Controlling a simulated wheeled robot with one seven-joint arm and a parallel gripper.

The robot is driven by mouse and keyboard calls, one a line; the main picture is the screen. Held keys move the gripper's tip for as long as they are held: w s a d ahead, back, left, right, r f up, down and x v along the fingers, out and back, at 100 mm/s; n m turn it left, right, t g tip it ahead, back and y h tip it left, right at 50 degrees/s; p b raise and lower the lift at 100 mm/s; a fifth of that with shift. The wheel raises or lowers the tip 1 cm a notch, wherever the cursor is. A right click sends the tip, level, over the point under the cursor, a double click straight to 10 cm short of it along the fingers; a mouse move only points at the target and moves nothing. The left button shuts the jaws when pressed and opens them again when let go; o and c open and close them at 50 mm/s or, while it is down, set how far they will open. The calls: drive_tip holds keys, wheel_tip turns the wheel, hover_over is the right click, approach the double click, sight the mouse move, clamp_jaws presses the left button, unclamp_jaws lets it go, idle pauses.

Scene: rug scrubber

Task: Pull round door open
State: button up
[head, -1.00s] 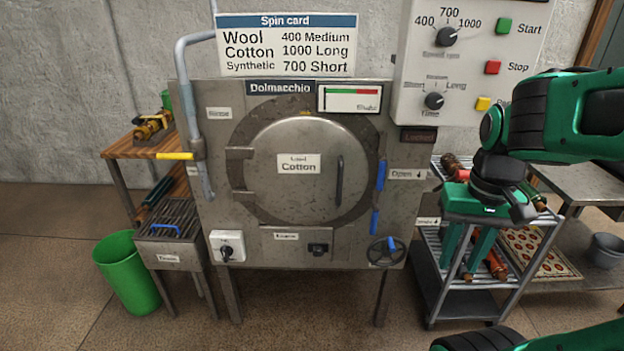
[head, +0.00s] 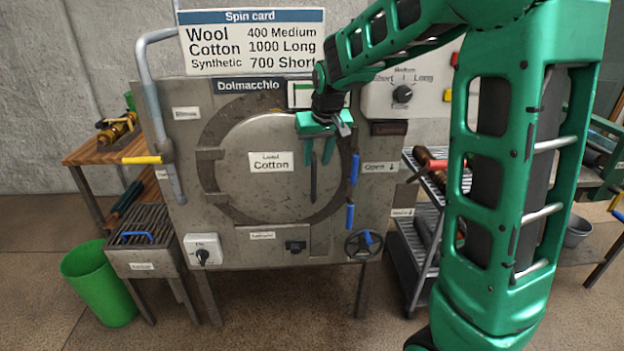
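The round grey door (head: 240,190) is on the front of the metal machine and carries a "Load Cotton" label. It looks shut, with hinges on its left. Its dark vertical bar handle (head: 313,188) is on the right part of the door. My gripper (head: 318,162) points down in front of the upper end of the handle. Its two green fingers are apart, and no held thing shows between them. I cannot tell whether a finger touches the handle. Two blue levers, an upper one (head: 354,169) and a lower one (head: 350,217), stand at the door's right rim.
A hand wheel (head: 364,245) and a switch box (head: 203,250) are below the door. A pipe with a yellow lever (head: 142,160) runs along the machine's left side. A green bin (head: 98,285) stands on the floor at left. A wheeled rack (head: 415,250) stands right of the machine.

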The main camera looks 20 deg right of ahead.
sight(315, 172)
drive_tip(key=x, duration=0.9)
drive_tip(key=shift+f, duration=0.35)
drive_tip(key=shift+c, duration=0.4)
drive_tip(key=shift+d, duration=0.1)
clamp_jaws()
